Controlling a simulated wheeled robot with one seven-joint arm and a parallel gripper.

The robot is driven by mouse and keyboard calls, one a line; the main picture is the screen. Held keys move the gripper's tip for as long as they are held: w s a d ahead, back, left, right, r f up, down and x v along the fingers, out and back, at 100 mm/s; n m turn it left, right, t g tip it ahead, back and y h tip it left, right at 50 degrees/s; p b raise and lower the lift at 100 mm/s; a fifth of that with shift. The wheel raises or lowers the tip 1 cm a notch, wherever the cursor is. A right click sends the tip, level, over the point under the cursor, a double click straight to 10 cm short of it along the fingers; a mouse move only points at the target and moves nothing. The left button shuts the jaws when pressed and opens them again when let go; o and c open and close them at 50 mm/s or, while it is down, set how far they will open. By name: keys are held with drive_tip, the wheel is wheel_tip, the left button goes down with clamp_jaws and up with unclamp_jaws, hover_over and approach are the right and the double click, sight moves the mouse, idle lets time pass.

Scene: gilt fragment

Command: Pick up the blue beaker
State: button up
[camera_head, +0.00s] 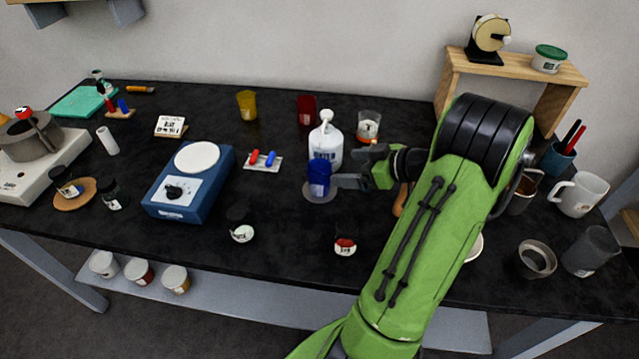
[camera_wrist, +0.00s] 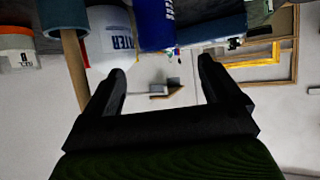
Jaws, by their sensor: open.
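The blue beaker (camera_head: 319,174) stands upright on a round grey disc (camera_head: 319,196) near the middle of the bench, in front of a white bottle. My gripper (camera_head: 342,181) is at the beaker's right side, its fingers pointing left toward it. In the wrist view the blue beaker (camera_wrist: 155,22) shows at the top edge, between the lines of the two fingers and beyond their tips. The gripper (camera_wrist: 160,72) is open, with nothing between its fingers. Whether a fingertip touches the beaker cannot be told.
The white bottle (camera_head: 326,141) stands close behind the beaker. A tray with red and blue pieces (camera_head: 263,161) lies left. My arm hides part of the bench right.

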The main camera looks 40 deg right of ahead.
approach(311, 167)
drive_tip(key=x, duration=0.4)
drive_tip(key=shift+w+a+f+b, duration=0.2)
drive_tip(key=shift+w+a+b, duration=0.05)
drive_tip(key=shift+w+b, duration=0.1)
drive_tip(key=shift+s, duration=0.1)
drive_tip(key=c, duration=1.5)
drive_tip(key=shift+r, duration=0.2)
drive_tip(key=s+a+r+b, duration=0.3)
drive_tip(key=s+a+b, duration=0.5)
drive_tip(key=s+a, duration=0.3)
drive_tip(key=shift+a, duration=1.6)
drive_tip(key=shift+r, duration=0.1)
idle(0.9)
